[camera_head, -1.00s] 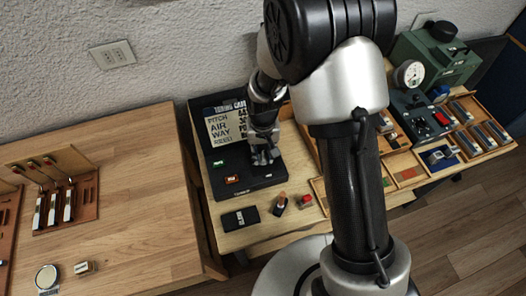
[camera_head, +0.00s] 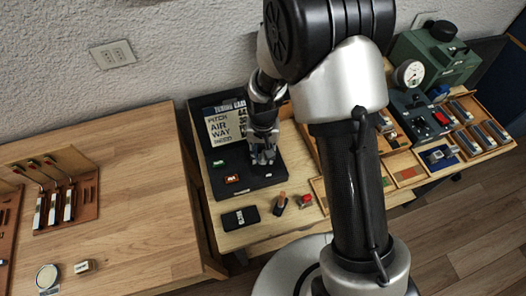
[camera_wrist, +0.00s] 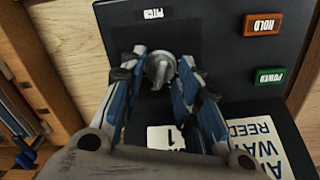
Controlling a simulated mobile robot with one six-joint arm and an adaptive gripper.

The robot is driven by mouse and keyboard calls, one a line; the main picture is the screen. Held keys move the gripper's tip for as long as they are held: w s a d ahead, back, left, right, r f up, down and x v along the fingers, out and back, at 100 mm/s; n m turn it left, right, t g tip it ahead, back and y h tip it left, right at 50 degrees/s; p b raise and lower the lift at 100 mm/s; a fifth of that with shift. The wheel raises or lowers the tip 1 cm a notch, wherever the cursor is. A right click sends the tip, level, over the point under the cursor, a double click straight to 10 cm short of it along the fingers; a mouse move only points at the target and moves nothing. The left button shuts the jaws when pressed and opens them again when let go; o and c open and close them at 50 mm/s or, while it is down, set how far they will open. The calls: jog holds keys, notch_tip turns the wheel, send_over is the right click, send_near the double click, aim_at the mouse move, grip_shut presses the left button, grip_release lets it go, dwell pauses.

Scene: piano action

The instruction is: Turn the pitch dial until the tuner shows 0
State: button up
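The pitch dial (camera_wrist: 160,68) is a round grey knob with a raised ridge, on a black panel (camera_wrist: 215,55) beside a white PITCH label (camera_wrist: 153,14). My gripper (camera_wrist: 162,60) points at the panel in the wrist view, with one blue-grey finger on each side of the dial. The fingers are apart with the dial between them; firm contact cannot be told. In the head view my gripper (camera_head: 263,160) covers the dial. A small black block with white lettering (camera_head: 240,218), possibly the tuner display, lies in front of the panel; its text is too small to read.
The panel has an orange HOLD button (camera_wrist: 263,24) and a green POWER button (camera_wrist: 269,76). A lettered card (camera_head: 222,127) stands behind. A brown-tipped piece (camera_head: 281,200) and a red-topped piece (camera_head: 305,201) stand in front. Wooden trays lie right.

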jog(key=o, duration=0.3)
notch_tip(320, 180, up, 12)
dwell(0.7)
jog(key=shift+r, duration=0.1)
notch_tip(320, 180, up, 6)
jog(key=t, duration=0.1)
send_over(263, 155)
jog(key=s+d, duration=0.2)
jog(key=d, duration=0.1)
jog(key=s+d+r+t, duration=0.1)
jog(key=s+d+r, duration=0.4)
jog(key=s+r, duration=0.25)
jog(key=s+d+r+t, duration=0.2)
jog(key=s+d+r, duration=0.1)
jog(key=s, duration=0.7)
jog(key=shift+s+d+r+n+t, duration=0.2)
jog(key=shift+d+n+t, duration=0.15)
jog(key=shift+d, duration=0.55)
